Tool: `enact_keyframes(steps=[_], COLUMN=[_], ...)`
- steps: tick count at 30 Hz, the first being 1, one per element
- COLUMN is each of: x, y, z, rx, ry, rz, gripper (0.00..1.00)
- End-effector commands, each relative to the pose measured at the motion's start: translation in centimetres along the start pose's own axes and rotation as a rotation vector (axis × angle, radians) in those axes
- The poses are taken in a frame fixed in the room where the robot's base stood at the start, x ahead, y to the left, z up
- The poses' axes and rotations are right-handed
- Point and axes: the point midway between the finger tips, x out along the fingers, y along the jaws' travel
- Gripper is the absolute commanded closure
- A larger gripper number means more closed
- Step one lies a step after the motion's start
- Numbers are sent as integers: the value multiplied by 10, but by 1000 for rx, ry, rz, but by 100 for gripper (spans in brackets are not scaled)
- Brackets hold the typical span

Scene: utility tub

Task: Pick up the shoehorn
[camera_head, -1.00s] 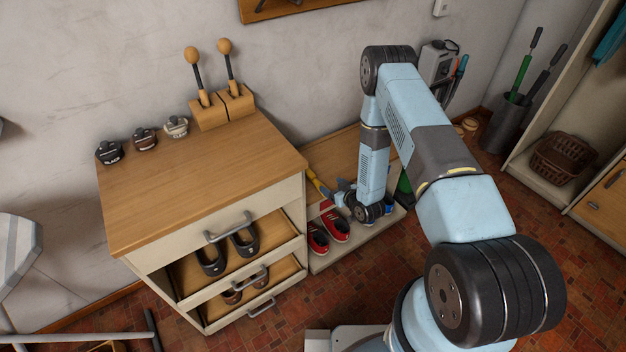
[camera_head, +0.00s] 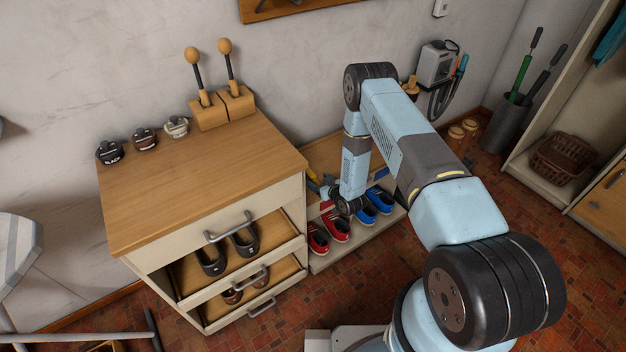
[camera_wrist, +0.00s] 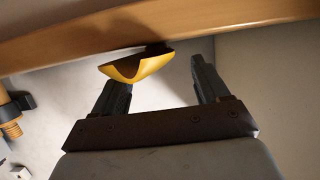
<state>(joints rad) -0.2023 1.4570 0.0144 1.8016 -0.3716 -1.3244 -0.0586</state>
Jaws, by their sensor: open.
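The shoehorn is the yellow, curved, scoop-shaped piece (camera_wrist: 137,68) in the wrist view, beside a wooden edge. It lies across the left finger's tip and part of the gap, nearer the left finger than the right. My gripper (camera_wrist: 158,74) is open, and I see no grip on the shoehorn. Whether a finger touches it I cannot tell. In the head view a small yellow piece, likely the shoehorn (camera_head: 313,182), shows at the cabinet's right side, just left of my gripper (camera_head: 327,192). Most of its length is hidden there.
A cabinet (camera_head: 200,190) with open drawers of shoes stands close on the left. Red shoes (camera_head: 335,226) and blue shoes (camera_head: 379,200) sit on a low bench (camera_head: 345,247) below my gripper. A wooden edge (camera_wrist: 220,15) crosses the top of the wrist view.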

Motion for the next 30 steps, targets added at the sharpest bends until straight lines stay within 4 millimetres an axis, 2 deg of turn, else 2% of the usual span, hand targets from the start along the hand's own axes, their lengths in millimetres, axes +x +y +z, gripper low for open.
enact_keyframes(steps=[3,9,18,30], x=[18,38,41,41], y=[3,3,3,3], z=[0,0,0,0], rx=[-3,-2,-1,-1], ry=[2,1,-1,-1], rz=[0,0,1,0], gripper=[26,26,26,65])
